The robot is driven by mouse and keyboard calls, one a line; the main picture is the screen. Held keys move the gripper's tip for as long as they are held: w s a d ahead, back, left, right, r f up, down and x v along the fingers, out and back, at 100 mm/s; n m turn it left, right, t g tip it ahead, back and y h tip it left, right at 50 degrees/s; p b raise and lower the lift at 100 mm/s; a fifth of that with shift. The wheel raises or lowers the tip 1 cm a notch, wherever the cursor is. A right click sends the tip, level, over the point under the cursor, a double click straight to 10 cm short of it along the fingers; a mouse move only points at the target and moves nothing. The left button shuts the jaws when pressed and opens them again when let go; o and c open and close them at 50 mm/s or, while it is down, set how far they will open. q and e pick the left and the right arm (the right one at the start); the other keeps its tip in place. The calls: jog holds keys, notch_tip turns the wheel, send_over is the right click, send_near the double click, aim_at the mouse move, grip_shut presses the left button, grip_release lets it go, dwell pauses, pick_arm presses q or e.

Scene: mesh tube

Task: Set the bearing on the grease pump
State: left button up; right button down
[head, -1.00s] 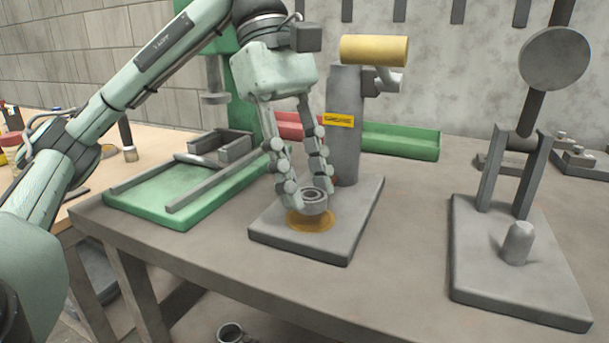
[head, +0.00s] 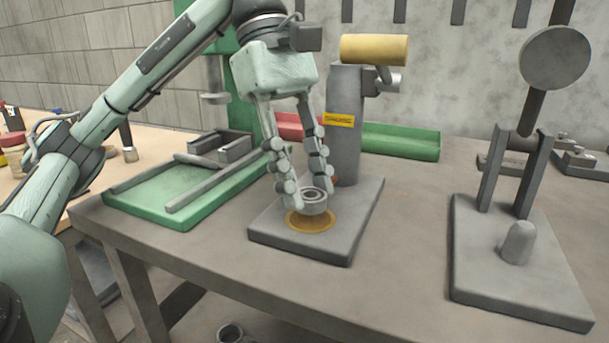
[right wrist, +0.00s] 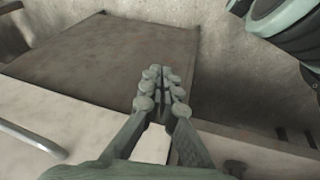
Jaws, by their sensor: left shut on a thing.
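The bearing (head: 314,200), a grey metal ring, is between the fingertips of my left gripper (head: 311,198) in the head view. My left gripper points down and is shut on it. The grease pump has a grey base plate (head: 340,238), a grey column (head: 346,150) with a yellow label, and a yellow cylinder (head: 374,50) on top. The bearing is at the orange round pad (head: 311,222) on the plate; I cannot tell whether it touches the pad. My right gripper (right wrist: 163,75) shows in the right wrist view, its fingers together and empty.
A green tray-like base (head: 160,205) with grey rails stands left of the pump. A grey press-like stand (head: 520,250) with a peg is at the right. Red and green bins (head: 400,142) are behind. The table (head: 420,215) is clear between pump and stand.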

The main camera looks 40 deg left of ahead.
pick_arm(q)
jog(key=shift+f+b, duration=0.7)
jog(key=shift+f, duration=0.1)
dwell(0.5)
jog(key=o, duration=1.3)
jog(key=shift+c, duration=0.2)
jog(key=v, duration=1.2)
